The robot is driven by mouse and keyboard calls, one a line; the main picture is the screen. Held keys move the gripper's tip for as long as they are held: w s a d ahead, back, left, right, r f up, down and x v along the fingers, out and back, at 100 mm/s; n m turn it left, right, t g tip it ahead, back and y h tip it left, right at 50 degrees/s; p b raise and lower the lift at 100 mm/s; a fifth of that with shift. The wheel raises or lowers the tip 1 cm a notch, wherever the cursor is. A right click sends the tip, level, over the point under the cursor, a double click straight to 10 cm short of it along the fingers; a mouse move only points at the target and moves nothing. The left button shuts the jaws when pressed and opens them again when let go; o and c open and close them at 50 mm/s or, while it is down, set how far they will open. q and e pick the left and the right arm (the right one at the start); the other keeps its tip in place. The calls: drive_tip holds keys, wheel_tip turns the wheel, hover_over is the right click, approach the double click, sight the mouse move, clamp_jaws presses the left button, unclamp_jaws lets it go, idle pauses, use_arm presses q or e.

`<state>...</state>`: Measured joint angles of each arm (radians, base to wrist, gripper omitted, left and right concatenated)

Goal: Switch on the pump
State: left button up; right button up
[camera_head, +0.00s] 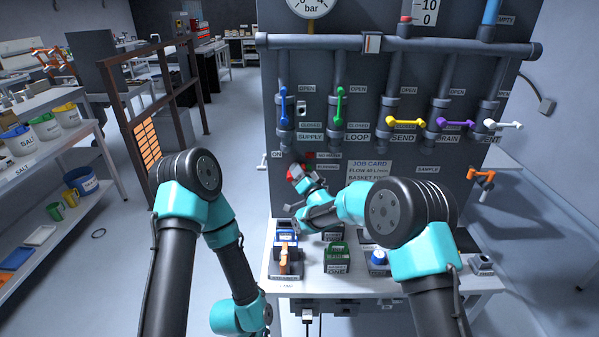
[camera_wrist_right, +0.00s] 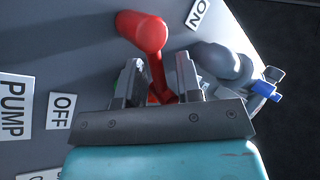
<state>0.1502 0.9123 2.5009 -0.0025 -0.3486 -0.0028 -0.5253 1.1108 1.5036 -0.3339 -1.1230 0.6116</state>
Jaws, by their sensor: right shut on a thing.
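The red pump lever (camera_head: 295,172) is on the dark panel, below the row of coloured valves. In the right wrist view the red lever (camera_wrist_right: 143,32) has a thick round part and a thin arm running down between my right gripper's fingers. My right gripper (camera_wrist_right: 157,83) is shut on that thin arm; its fingertips and the lever's lower end are partly hidden. In the head view the right gripper (camera_head: 298,184) is at the lever, seen small. The OFF label (camera_wrist_right: 60,111) and PUMP label (camera_wrist_right: 14,107) lie to the left, the ON label (camera_wrist_right: 198,13) upper right. My left gripper is out of frame.
Valve handles, blue (camera_head: 283,104), green (camera_head: 338,104), yellow (camera_head: 405,122), purple (camera_head: 455,125) and white (camera_head: 503,125), stand above the lever. A bench (camera_head: 488,282) below holds small devices. In the wrist view a grey fitting with a blue tip (camera_wrist_right: 268,93) is right of the fingers.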

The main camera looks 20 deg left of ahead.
drive_tip(key=shift+r+n, duration=0.1)
drive_tip(key=shift+n, duration=0.2)
drive_tip(key=n+g, duration=0.1)
drive_tip(key=n, duration=0.1)
drive_tip(key=a+r+n+g, duration=0.1)
drive_tip(key=n, duration=0.1)
drive_tip(key=shift+s+a+g+h, duration=0.2)
drive_tip(key=shift+g+h, duration=0.1)
drive_tip(key=shift+h, duration=0.1)
drive_tip(key=shift+s+a+r+n+g+h, duration=0.1)
drive_tip(key=shift+a+n+g+h, duration=0.25)
drive_tip(key=shift+n, duration=0.35)
drive_tip(key=shift+s+a+f+n+g+h, duration=0.1)
drive_tip(key=shift+a+n+g+h, duration=0.15)
drive_tip(key=shift+n+h, duration=0.35)
drive_tip(key=shift+s+a+r+n+g+h, duration=0.1)
drive_tip(key=shift+a+n+g+h, duration=0.2)
drive_tip(key=shift+n, duration=0.5)
drive_tip(key=o, duration=0.6)
drive_tip(key=shift+c, duration=0.2)
drive_tip(key=shift+d, duration=0.1)
drive_tip(key=v, duration=1.7)
